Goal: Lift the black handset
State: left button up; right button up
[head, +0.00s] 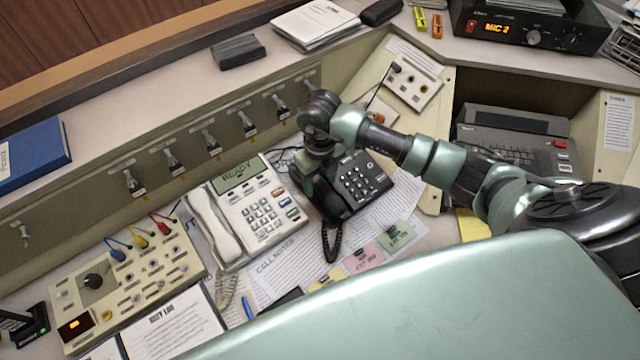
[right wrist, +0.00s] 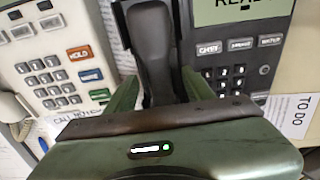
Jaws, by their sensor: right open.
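The black telephone (head: 362,186) sits on the console desk with its keypad facing up. My right gripper (head: 318,190) points down over the handset's side of the phone. In the right wrist view its green fingers (right wrist: 158,88) are apart, one on each side of the handset. I cannot tell whether they touch it. My left gripper is not in view.
A white telephone with a white handset (head: 214,228) stands close on the left. Paper notes (head: 285,262) and coloured cards (head: 365,258) lie in front. A switch panel (head: 130,285) is at left, a black typewriter-like machine (head: 510,140) at right. A sloped panel with several plugs rises behind.

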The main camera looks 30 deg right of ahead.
grip_shut()
jog(key=shift+r, duration=0.15)
notch_tip(320, 180, up, 19)
jog(key=b, duration=0.2)
notch_tip(320, 180, up, 6)
jog(key=p, duration=0.4)
send_over(320, 182)
dwell(0.4)
